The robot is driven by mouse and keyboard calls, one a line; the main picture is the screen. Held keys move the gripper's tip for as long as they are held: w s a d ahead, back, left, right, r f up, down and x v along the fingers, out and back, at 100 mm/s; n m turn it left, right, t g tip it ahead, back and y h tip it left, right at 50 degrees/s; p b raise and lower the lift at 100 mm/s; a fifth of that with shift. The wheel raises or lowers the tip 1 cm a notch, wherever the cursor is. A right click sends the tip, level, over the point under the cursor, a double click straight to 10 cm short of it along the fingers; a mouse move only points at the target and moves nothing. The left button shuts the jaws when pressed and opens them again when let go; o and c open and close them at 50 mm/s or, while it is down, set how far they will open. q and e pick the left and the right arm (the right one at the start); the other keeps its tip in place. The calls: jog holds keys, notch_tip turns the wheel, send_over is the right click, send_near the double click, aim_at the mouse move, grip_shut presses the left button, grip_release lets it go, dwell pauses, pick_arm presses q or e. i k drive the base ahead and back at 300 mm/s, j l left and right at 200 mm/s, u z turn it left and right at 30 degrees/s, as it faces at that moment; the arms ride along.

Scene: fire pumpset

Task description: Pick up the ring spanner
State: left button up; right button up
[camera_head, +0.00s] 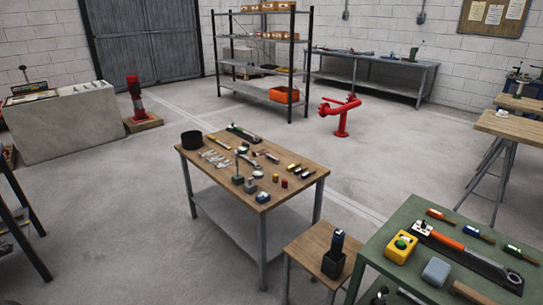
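I cannot tell for sure which tool is the ring spanner. Several small silvery tools, possibly spanners (215,158), lie on the left part of the wooden table (196,183), too small to make out their ends. A long tool with an orange handle (449,242) and a ring-like shape near its right end lies on the green table (376,262) at the lower right. Neither of my grippers is in view.
A small wooden stand (302,252) holding a dark upright tool (335,250) sits between the two tables. A red hydrant pipe (341,116) stands behind. Floor left of the wooden table is clear.

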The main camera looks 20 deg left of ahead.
aim_at(255, 164)
jog(key=i+j+z, duration=0.15)
jog(key=j, duration=0.3)
jog(key=i+j+z, duration=0.15)
jog(key=j, duration=0.25)
jog(key=i+j+z, duration=0.15)
jog(key=j, duration=0.3)
jog(key=j+z, duration=0.15)
jog(key=j, duration=0.35)
jog(key=i+j, duration=0.1)
jog(key=j, duration=0.35)
jog(key=i+j, duration=0.1)
jog(key=j, duration=0.35)
jog(key=i+j, duration=0.1)
jog(key=j, duration=0.3)
jog(key=i+j, duration=0.1)
jog(key=j, duration=0.8)
jog(key=i, duration=1.1)
